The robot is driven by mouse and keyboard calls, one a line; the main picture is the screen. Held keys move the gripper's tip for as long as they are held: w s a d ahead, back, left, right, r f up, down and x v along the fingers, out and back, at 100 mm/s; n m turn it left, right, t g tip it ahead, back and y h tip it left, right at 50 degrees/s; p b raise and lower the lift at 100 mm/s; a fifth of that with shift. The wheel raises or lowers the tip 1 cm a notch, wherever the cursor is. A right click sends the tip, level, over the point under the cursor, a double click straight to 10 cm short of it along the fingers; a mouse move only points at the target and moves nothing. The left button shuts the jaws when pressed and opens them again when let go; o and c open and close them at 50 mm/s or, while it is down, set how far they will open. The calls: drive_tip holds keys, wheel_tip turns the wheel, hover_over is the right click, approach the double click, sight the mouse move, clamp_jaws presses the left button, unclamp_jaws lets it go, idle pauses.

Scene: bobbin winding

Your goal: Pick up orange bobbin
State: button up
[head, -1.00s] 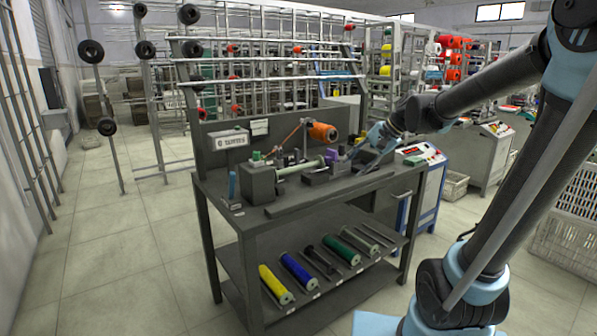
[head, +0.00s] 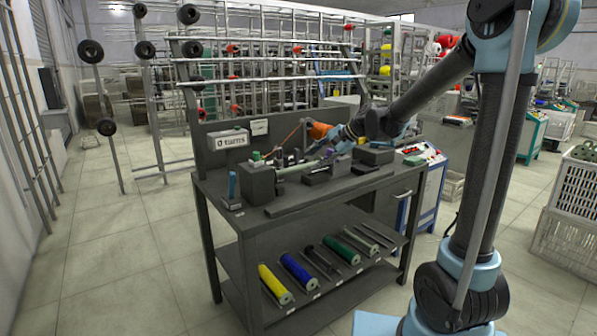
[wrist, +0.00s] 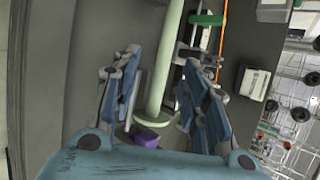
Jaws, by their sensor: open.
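The orange bobbin (head: 319,130) is at the upper back of the workbench in the head view, partly hidden by my arm. An orange thread (wrist: 221,38) runs along the right in the wrist view; the bobbin itself does not show there. My gripper (wrist: 161,62) is open, its two blue fingers spread on either side of a pale green rod (wrist: 165,70). Nothing is visibly gripped. In the head view, my gripper (head: 332,146) is over the bench's winding device, close in front of the orange bobbin.
The winding device has a purple block (wrist: 147,139) and a green part (wrist: 207,19). Yellow (head: 273,283), blue (head: 297,271) and green (head: 340,251) bobbins lie on the lower shelf (head: 262,328).

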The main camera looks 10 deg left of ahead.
sight(301, 167)
drive_tip(key=x, duration=0.4)
drive_tip(key=shift+a+r+x, duration=0.15)
drive_tip(key=shift+x, duration=1.15)
drive_tip(key=shift+a+r+x, duration=0.1)
drive_tip(key=shift+r+x, duration=0.05)
drive_tip(key=shift+x, duration=1.2)
clamp_jaws()
